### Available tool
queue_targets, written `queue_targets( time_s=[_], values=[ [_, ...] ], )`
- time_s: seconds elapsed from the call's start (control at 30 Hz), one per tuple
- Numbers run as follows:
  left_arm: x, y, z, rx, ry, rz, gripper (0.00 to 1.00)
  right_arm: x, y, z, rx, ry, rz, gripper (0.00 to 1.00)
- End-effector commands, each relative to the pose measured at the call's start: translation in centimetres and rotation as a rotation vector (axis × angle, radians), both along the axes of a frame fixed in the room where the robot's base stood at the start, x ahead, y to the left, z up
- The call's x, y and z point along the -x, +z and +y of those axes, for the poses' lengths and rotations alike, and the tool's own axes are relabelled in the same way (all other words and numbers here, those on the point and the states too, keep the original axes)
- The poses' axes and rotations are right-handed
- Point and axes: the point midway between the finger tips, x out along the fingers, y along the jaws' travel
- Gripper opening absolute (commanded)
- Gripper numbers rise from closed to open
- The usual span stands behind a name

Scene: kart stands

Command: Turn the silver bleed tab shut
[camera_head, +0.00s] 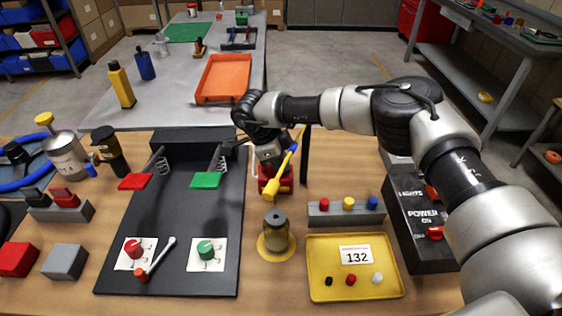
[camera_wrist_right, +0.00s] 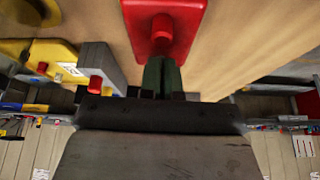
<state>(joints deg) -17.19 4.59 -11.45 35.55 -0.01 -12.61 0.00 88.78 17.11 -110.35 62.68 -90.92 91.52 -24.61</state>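I cannot make out a silver bleed tab for certain in either view. In the head view my right arm reaches in from the right. Its gripper (camera_head: 268,160) points down at a red block (camera_head: 275,184) behind the jar, beside a yellow-handled lever (camera_head: 281,173). In the right wrist view the dark fingers (camera_wrist_right: 163,78) lie close together, just short of a red post (camera_wrist_right: 162,30) on a red plate (camera_wrist_right: 181,10). Whether they grip something thin is hidden. My left gripper is out of view.
A black pedal board (camera_head: 188,240) with red and green pedals and knobs lies to the left. An orange tray (camera_head: 222,78) lies behind.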

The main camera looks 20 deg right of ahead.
Motion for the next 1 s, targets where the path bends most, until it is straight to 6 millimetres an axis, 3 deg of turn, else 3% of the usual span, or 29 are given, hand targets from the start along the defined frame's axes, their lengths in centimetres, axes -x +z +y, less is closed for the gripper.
queue_targets(
  time_s=[0.47, 1.0],
  values=[
    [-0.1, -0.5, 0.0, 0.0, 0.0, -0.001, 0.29, -0.1, -0.1, -0.1, 0.001, -0.078, 0.0, 0.0],
    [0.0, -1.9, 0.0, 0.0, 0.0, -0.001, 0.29, -0.4, 0.0, -0.3, 0.0, -0.513, 0.0, 0.0]
  ],
)
